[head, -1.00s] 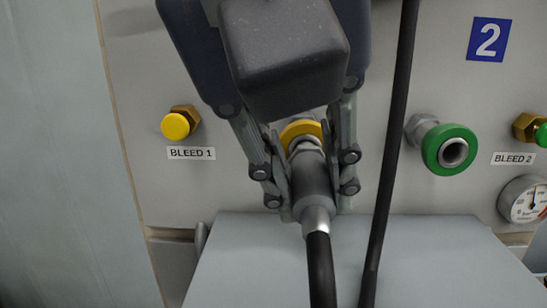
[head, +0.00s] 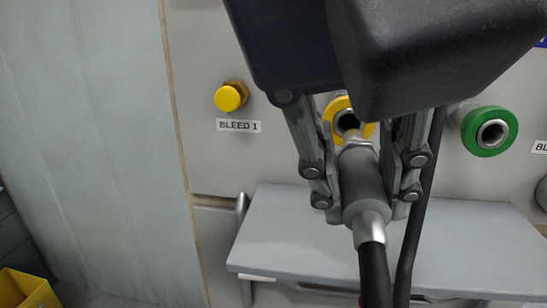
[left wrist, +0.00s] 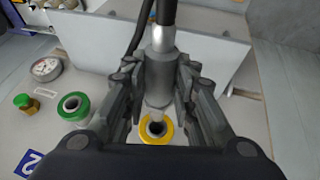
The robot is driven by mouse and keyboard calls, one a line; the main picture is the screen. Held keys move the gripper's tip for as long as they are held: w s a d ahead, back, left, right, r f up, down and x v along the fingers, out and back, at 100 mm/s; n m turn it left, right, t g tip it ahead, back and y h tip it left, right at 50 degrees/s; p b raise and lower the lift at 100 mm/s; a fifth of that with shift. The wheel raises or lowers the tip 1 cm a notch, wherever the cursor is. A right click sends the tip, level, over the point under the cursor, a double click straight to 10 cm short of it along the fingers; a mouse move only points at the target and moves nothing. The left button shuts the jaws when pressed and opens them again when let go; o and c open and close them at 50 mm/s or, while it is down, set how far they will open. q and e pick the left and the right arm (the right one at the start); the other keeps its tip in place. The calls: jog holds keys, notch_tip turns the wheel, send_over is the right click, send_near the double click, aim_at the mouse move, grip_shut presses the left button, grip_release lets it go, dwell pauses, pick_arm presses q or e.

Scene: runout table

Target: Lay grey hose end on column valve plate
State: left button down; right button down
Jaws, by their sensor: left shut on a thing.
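The grey hose end (head: 362,185) is a grey cylinder with a metal nut and a silver sleeve, with a black hose (head: 374,275) hanging from it. My left gripper (head: 365,197) is shut on it, one finger on each side. It also shows in the left wrist view (left wrist: 159,78), between the fingers. The hose end is in front of the yellow-ringed port (head: 335,107), whose dark opening shows just above its nut, so it looks out of the port. I cannot make out the column valve plate in these views. My right gripper is not in view.
A grey shelf (head: 290,235) juts out below the panel. A second black hose (head: 418,225) hangs close right of my gripper. A green-ringed port (head: 485,130) is at the right, a yellow bleed cap (head: 229,98) at the left. A yellow bin (head: 22,288) is at lower left.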

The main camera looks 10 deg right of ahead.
pick_arm(q)
jog(key=shift+w+d+f, duration=0.1)
jog(key=shift+d+f, duration=0.55)
jog(key=shift+f, duration=0.05)
jog(key=s+d+f+b, duration=0.3)
jog(key=d+f, duration=0.3)
jog(key=shift+f, duration=0.25)
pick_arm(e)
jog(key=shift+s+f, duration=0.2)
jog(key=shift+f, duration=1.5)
pick_arm(q)
jog(key=shift+w, duration=0.25)
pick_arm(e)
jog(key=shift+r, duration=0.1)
